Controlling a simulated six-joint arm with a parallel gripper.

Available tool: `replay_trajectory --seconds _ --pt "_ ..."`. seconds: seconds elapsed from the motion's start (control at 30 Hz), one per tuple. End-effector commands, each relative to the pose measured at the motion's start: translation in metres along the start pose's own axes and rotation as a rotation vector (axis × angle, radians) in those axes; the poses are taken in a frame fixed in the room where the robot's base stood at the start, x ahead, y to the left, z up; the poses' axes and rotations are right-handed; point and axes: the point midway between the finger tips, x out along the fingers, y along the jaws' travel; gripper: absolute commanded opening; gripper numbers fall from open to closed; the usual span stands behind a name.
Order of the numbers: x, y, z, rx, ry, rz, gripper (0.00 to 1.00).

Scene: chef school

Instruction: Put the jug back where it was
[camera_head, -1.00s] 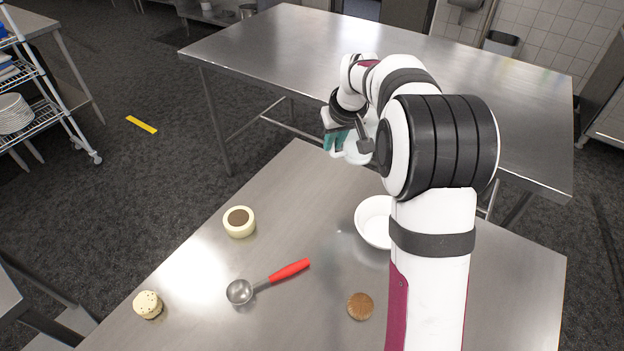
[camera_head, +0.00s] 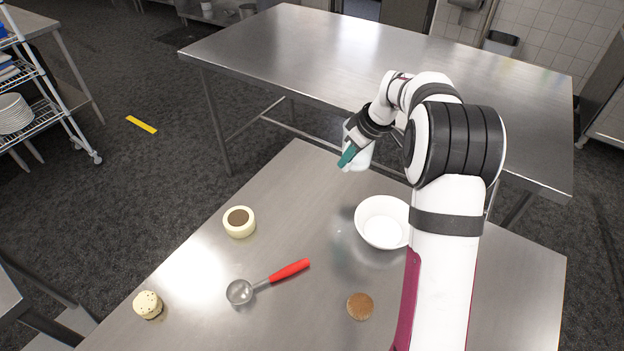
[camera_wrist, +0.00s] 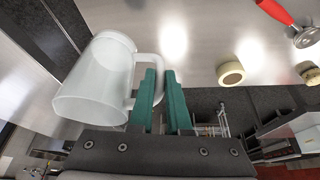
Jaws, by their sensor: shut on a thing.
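The jug (camera_head: 361,156) is whitish and translucent with a side handle. It hangs above the far end of the near metal table, behind the white bowl. My gripper (camera_head: 347,157) has green fingers and is shut on the jug. In the wrist view the jug (camera_wrist: 95,82) is left of my gripper (camera_wrist: 160,88), whose fingers close around its handle. In the head view my gripper and wrist hide part of the jug.
The near table (camera_head: 320,215) holds a white bowl (camera_head: 383,222), a red-handled scoop (camera_head: 288,269), a cream round pot with brown top (camera_head: 239,223), a speckled cake (camera_head: 148,304) and a brown round biscuit (camera_head: 360,307). Bare metal lies between pot and bowl. Another metal table (camera_head: 300,45) stands behind.

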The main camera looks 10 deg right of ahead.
Motion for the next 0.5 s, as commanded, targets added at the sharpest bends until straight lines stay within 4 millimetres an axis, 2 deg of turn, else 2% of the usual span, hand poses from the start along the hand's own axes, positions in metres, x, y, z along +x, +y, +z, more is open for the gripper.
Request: replay_trajectory --seconds 0.27,0.37,0.5 --pt "-0.009 0.006 0.018 -0.289 0.017 -0.126 0.0" --pt "-0.002 0.003 0.014 -0.318 0.021 -0.138 0.0" --pt "0.02 -0.007 -0.001 -0.319 0.02 -0.139 0.0"
